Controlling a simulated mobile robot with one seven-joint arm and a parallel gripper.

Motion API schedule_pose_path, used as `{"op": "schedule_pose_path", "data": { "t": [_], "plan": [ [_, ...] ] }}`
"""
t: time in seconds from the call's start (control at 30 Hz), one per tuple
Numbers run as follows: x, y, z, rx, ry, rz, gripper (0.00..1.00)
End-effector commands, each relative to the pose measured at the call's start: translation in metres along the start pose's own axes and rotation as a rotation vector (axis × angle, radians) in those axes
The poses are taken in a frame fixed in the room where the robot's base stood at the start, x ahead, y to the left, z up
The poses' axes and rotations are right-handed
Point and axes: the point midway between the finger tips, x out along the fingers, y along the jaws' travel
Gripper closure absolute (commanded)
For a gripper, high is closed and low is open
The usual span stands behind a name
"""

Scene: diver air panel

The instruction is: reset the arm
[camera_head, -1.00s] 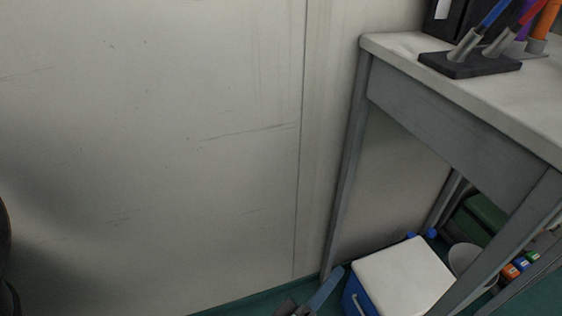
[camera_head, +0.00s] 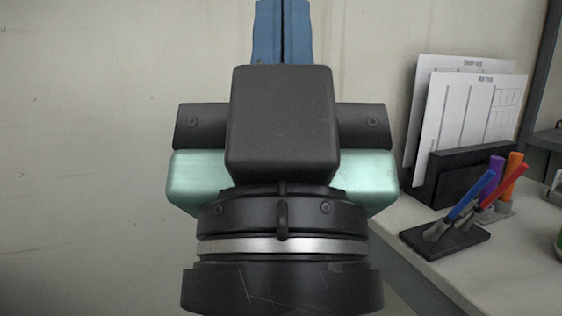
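My gripper (camera_head: 283,28) stands upright in the middle of the head view, seen from behind, in front of the pale wall. Its two blue fingers point up and lie side by side with only a thin dark line between them. I see nothing held between them. The fingertips reach the top edge of the picture. The black and pale green gripper body and the wrist below it fill the centre and hide part of the wall and the desk's left end.
A pale desk (camera_head: 425,256) stands at the right. On it are a black pen base (camera_head: 455,246) with blue and red pens, purple and orange markers, and a black holder (camera_head: 462,172) with printed sheets (camera_head: 468,118). The wall (camera_head: 90,120) at the left is bare.

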Motion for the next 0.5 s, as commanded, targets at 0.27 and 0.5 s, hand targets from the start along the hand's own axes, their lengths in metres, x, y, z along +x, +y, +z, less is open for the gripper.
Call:
{"op": "schedule_pose_path", "data": {
  "t": [0.27, 0.5],
  "plan": [
    [0.077, -0.001, -0.072, 0.003, -0.001, -0.003, 1.0],
    [0.131, -0.001, -0.122, 0.003, -0.003, -0.003, 1.0]
  ]
}}
